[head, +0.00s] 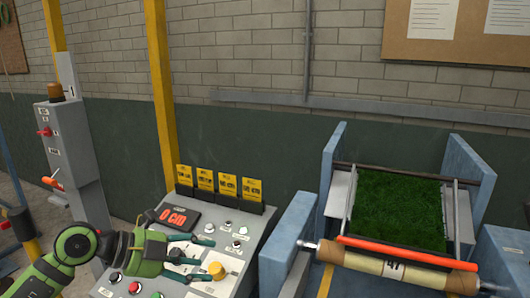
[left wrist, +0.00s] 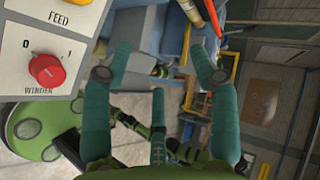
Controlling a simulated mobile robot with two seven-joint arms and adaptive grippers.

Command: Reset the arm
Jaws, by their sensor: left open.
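My left arm (head: 75,245) is green and black and comes in from the lower left of the head view. Its gripper (head: 208,258) has teal fingers, spread apart and empty, over the sloped control panel (head: 236,229). In the left wrist view the open fingers (left wrist: 160,75) have nothing between them. The panel's edge shows there with a red knob (left wrist: 46,70) labelled WINDER, below the word FEED. My right gripper is not in view.
The panel carries a 0 CM display (head: 178,217), a yellow knob (head: 217,270) and several buttons and yellow cards. To the right, a blue-sided machine (head: 468,178) holds green turf (head: 398,212) behind a roller (head: 395,269). A grey control box (head: 68,145) stands at left.

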